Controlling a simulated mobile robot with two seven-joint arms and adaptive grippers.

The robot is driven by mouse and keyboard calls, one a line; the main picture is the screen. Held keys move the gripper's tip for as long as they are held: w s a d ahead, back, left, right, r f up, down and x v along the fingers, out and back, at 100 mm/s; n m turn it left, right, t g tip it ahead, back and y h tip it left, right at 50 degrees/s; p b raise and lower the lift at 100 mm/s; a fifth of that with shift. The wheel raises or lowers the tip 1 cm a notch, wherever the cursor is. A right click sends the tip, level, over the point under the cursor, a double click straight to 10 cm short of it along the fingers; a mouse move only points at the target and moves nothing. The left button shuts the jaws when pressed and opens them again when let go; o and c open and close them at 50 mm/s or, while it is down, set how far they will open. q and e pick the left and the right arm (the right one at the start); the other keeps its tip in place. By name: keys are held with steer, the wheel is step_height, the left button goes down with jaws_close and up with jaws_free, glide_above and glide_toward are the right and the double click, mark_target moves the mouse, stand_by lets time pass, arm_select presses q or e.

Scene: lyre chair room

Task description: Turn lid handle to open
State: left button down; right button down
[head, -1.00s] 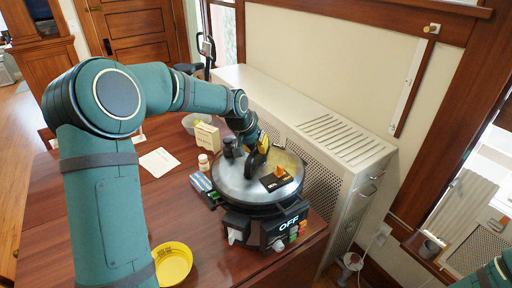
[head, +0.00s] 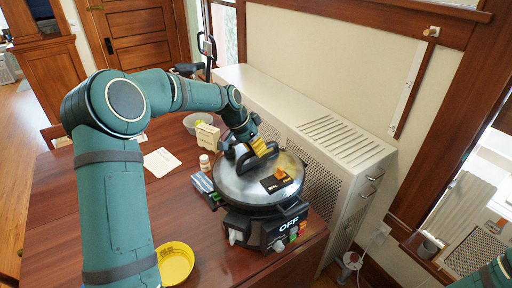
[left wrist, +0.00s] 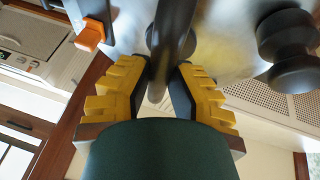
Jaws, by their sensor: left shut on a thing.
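The appliance's round metallic lid (head: 236,185) sits on a black base (head: 262,225) marked OFF. A dark bar handle (head: 243,158) stands on the lid; it also shows as a dark bar in the left wrist view (left wrist: 176,30). My left gripper (head: 262,149) has yellow fingers, one on each side of the bar, and is shut on the handle. The fingers also show in the left wrist view (left wrist: 165,85). A black label plate with an orange piece (head: 281,174) lies on the lid. My right gripper is out of view.
A white pill bottle (head: 204,163), a blue-and-white box (head: 203,184) and a cream box (head: 207,136) stand left of the appliance. A yellow bowl (head: 174,262) is at the front. A radiator cover (head: 310,120) stands behind the table.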

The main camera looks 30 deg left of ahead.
arm_select(q)
steer(key=shift+f+m, duration=0.15)
steer(key=shift+m, duration=0.35)
steer(key=c, duration=0.8)
jaws_free()
steer(key=shift+c, duration=0.2)
steer(key=v, duration=1.2)
steer(key=shift+w, duration=0.1)
